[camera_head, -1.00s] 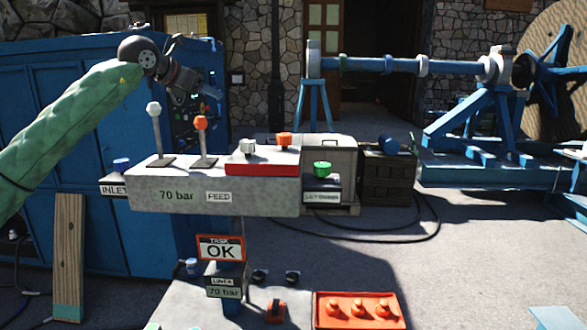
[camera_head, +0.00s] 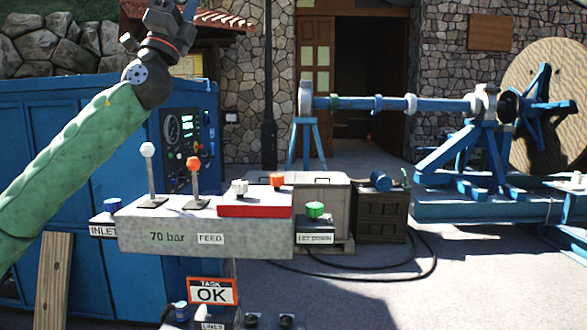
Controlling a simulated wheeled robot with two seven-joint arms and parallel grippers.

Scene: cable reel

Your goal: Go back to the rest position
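My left arm, in a green sleeve, comes in from the left and reaches up. Its gripper (camera_head: 188,10) is at the top edge of the head view, partly cut off, so its fingers cannot be judged. It is above and apart from the grey control console (camera_head: 190,235). The console carries a white-knobbed lever (camera_head: 148,150), an orange-knobbed lever (camera_head: 194,163) and several coloured knobs. A "TASK OK" sign (camera_head: 212,291) hangs below it. My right gripper is not in view.
A blue cabinet (camera_head: 60,140) with a gauge panel stands behind the arm. A grey box (camera_head: 325,190) and a dark crate (camera_head: 380,215) stand behind the console. A blue reel stand (camera_head: 460,165) and wooden reel (camera_head: 540,130) are at the right. Open ground lies at lower right.

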